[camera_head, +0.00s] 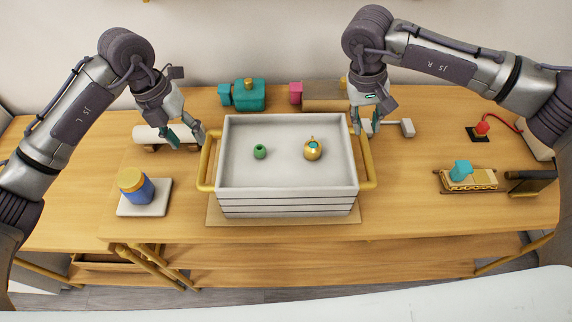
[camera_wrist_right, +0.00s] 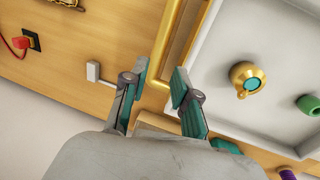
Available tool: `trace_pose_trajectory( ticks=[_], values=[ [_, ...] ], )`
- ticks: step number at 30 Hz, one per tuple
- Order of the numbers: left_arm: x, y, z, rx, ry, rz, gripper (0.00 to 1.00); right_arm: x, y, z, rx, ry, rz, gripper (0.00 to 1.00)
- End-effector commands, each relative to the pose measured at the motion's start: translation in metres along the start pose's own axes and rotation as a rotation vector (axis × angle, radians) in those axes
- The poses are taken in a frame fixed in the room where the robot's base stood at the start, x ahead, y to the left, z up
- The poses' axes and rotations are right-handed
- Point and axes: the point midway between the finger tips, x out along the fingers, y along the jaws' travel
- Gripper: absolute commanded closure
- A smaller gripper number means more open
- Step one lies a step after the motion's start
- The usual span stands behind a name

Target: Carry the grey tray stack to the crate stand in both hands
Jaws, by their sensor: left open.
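The grey tray stack (camera_head: 288,205) stands on a flat mat at the middle of the table, with a gold bar handle on its left (camera_head: 207,160) and right (camera_head: 370,165) sides. A small green pot (camera_head: 260,152) and a gold round pot (camera_head: 312,150) sit in its top tray. My left gripper (camera_head: 188,140) is open and empty, above and behind the left handle. My right gripper (camera_head: 368,124) is open near the rear of the right handle. In the right wrist view the gold handle (camera_wrist_right: 168,42) lies beyond the gap between its fingertips (camera_wrist_right: 158,72). I cannot identify the crate stand.
A blue jar with a yellow lid (camera_head: 135,185) stands on a white pad at left. A white roll (camera_head: 150,134) lies behind it. Teal (camera_head: 248,95) and pink (camera_head: 296,92) items stand at the back. A teal-topped item (camera_head: 461,170) and red button (camera_head: 482,128) are at right.

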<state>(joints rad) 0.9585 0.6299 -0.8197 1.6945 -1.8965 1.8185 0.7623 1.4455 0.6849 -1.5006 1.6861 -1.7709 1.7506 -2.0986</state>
Motion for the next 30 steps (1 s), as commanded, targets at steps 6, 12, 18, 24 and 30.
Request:
trace_pose_trajectory(
  ticks=[6,12,18,24,30],
  values=[
    [0.046,-0.001,-0.001,0.001,0.005,-0.001,0.48,0.045,0.001,0.001,0.000,-0.004,0.001,0.71],
    [0.078,-0.001,-0.001,0.001,0.003,-0.002,0.48,0.078,0.000,0.001,0.000,-0.003,0.000,0.71],
    [0.095,-0.001,0.000,0.001,0.002,-0.001,0.48,0.095,0.000,0.000,0.000,-0.001,0.000,0.71],
    [0.098,0.000,0.000,0.002,0.000,0.000,0.48,0.098,0.000,0.000,0.000,0.000,-0.001,0.71],
    [0.098,0.000,0.000,0.002,0.000,0.000,0.55,0.098,0.000,0.000,0.000,0.000,-0.001,0.78]
  ],
)
